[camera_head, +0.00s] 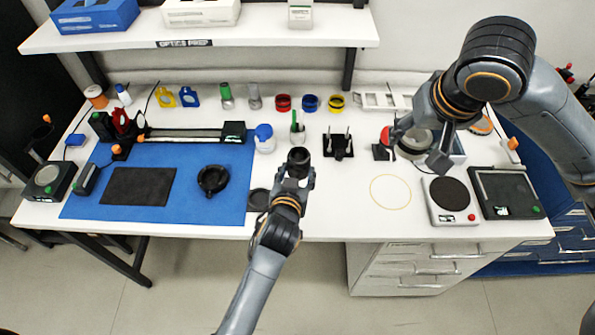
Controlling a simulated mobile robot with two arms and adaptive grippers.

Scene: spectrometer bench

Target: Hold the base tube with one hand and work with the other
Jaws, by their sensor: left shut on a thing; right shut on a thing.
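My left gripper (297,172) is shut on a short black tube (299,156), likely the base tube, held with its open dark end up over the bench's front middle. My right gripper (418,146) reaches in from the upper right over the bench's right side. It is shut on a round grey part with a dark rim (415,144), which shows between its fingers. The fingers partly cover that part, so I cannot tell exactly what it is. The two held parts are well apart.
A blue mat (215,155) carries a black ring-shaped holder (212,180) and a dark pad (138,186). Red, blue and yellow rings (310,103) stand at the back. A black pronged stand (338,146) is between my grippers. A hotplate (450,197) is front right. The yellow circle (390,191) is bare.

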